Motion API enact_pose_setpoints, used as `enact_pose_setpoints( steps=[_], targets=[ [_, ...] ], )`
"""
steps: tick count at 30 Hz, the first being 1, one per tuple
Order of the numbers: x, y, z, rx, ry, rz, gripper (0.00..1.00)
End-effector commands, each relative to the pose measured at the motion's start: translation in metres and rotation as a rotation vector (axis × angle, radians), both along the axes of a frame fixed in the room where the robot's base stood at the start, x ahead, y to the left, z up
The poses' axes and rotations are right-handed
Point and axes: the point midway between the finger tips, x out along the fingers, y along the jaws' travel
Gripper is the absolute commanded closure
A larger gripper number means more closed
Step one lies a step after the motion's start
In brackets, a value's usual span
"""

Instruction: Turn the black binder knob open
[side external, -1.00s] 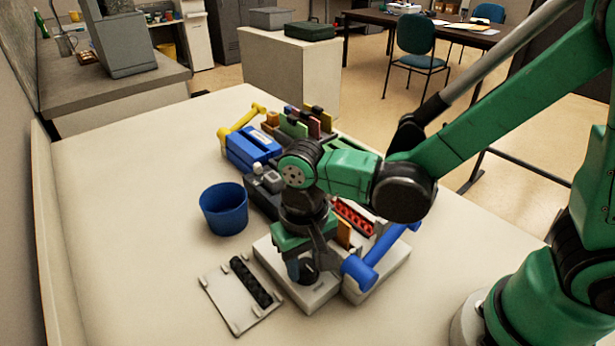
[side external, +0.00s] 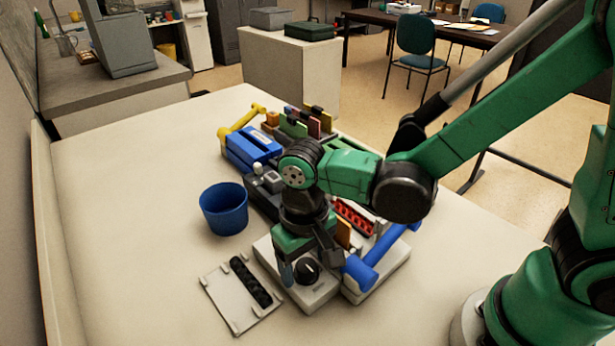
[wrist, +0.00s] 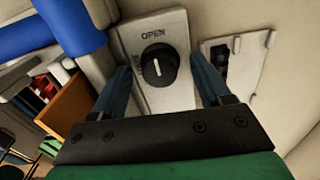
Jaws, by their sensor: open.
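The black knob (side external: 308,271) sits on the front of a light grey binder unit (side external: 318,296). In the wrist view the knob (wrist: 158,66) stands below the word OPEN, and its white line points roughly up toward that word. My gripper (wrist: 163,84) is open and empty. Its two blue fingers stand apart, one to each side of the knob in the wrist view, with clear gaps. In the side view my gripper (side external: 314,266) hangs just above and behind the knob, apparently clear of it.
A blue handle (side external: 375,258) lies close to the right of my gripper. A light plate with a black strip (side external: 243,302) lies left of the unit. A blue cup (side external: 224,208) and a blue punch (side external: 252,150) stand farther back. The table's left side is free.

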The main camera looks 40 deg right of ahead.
Motion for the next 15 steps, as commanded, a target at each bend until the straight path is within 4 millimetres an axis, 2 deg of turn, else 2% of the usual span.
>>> enact_pose_setpoints(
  steps=[15],
  targets=[
    [-0.0005, -0.0001, 0.0000, 0.000, -0.001, 0.825, 0.30]
  ],
)
